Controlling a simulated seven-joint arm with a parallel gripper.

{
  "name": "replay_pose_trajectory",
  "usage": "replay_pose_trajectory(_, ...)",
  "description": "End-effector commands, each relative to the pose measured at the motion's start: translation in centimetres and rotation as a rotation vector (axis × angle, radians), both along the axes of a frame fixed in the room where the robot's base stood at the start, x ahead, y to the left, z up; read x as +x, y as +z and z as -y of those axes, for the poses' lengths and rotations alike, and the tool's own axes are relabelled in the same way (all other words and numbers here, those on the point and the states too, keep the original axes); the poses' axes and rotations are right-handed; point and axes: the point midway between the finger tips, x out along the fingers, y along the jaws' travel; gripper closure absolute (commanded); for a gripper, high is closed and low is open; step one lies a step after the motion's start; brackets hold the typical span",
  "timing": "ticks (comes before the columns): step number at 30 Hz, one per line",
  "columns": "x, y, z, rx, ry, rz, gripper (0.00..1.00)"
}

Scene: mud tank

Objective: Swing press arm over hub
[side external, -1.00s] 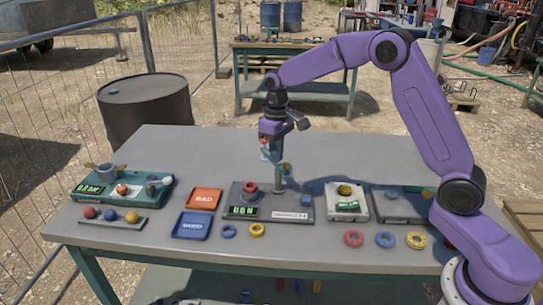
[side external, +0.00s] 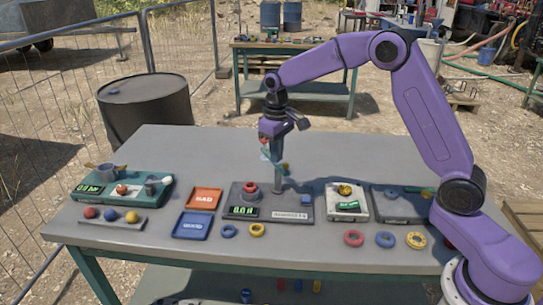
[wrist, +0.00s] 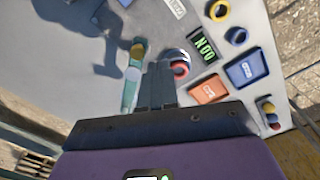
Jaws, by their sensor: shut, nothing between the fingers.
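The press station is a grey base (side external: 236,197) on the table with a green display reading about 0.0 N. A grey post (side external: 278,180) rises from it. The teal press arm (wrist: 130,95) with a yellow knob (wrist: 137,52) lies left of my fingers in the wrist view, apart from the hub. The hub, with a red ring (side external: 250,188) on it, stands left of the post; it also shows in the wrist view (wrist: 180,70). My gripper (wrist: 158,68) is shut and empty, between press arm and hub in that view. Whether it touches the arm is unclear.
An orange tray (side external: 203,198) and a blue tray (side external: 192,226) lie left of the station. Loose blue and yellow rings (side external: 257,230) lie in front. A pale device (side external: 347,203) stands to the right. The table's back half is clear.

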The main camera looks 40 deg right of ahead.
Motion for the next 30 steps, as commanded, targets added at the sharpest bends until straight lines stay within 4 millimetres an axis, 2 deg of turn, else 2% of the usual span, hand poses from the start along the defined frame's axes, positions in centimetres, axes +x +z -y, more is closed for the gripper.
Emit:
replay_pose_trajectory(16, 0.0, 0.0, 0.0, 0.000, 0.000, 0.000, 1.00)
replay_pose_trajectory(30, 0.0, -2.0, 0.0, -0.001, 0.000, -0.002, 1.00)
